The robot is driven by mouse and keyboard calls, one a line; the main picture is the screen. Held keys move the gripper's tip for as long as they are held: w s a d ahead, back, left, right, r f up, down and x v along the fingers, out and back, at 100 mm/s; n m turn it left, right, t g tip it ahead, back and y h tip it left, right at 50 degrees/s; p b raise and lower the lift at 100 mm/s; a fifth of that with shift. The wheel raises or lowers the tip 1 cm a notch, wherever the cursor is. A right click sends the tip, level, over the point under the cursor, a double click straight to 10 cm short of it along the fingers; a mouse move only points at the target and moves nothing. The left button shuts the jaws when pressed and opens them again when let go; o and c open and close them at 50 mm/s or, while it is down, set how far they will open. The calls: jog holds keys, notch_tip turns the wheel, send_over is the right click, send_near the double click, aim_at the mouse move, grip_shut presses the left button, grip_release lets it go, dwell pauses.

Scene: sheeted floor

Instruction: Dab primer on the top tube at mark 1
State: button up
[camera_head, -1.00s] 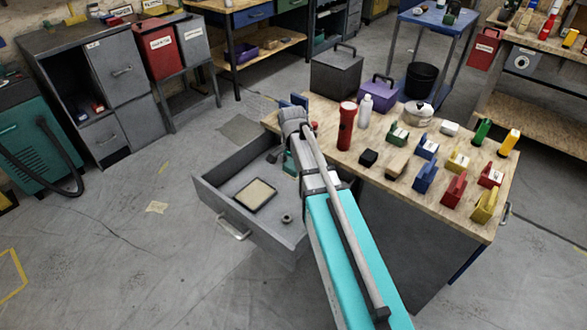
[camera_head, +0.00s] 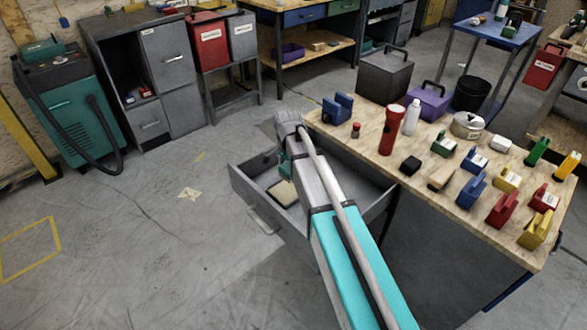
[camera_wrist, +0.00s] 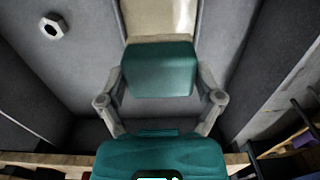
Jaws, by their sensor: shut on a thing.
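My gripper (camera_wrist: 160,76) has its two grey fingers shut on a teal block (camera_wrist: 158,68). In the head view, my arm reaches down into an open grey drawer (camera_head: 350,212), and the gripper end is mostly hidden behind it. A cream surface (camera_wrist: 158,18) shows just past the block in the wrist view; I cannot tell whether it belongs to the block or lies below it. A cream pad (camera_head: 284,193) in the drawer is partly covered by my arm in the head view. I see no top tube and no mark 1.
A hex nut (camera_wrist: 53,26) lies on the drawer floor. The drawer sits under a wooden bench (camera_head: 370,152) with a red flashlight (camera_head: 391,130), a white bottle (camera_head: 412,117) and several coloured blocks. Open floor lies to the left, before a teal machine (camera_head: 70,110).

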aim_at(288, 167)
jog(key=shift+f, duration=0.2)
jog(key=shift+f+b, duration=2.8)
jog(key=shift+b, duration=0.2)
jog(key=shift+f+b, duration=0.5)
jog(key=shift+b, duration=0.05)
dwell(1.0)
jog(key=shift+r, duration=0.1)
jog(key=shift+r+p, duration=3.4)
jog(key=shift+p, duration=0.15)
notch_tip(288, 167, up, 22)
jog(key=p, duration=2.1)
jog(key=shift+f+p, duration=0.15)
jog(key=shift+p, duration=0.25)
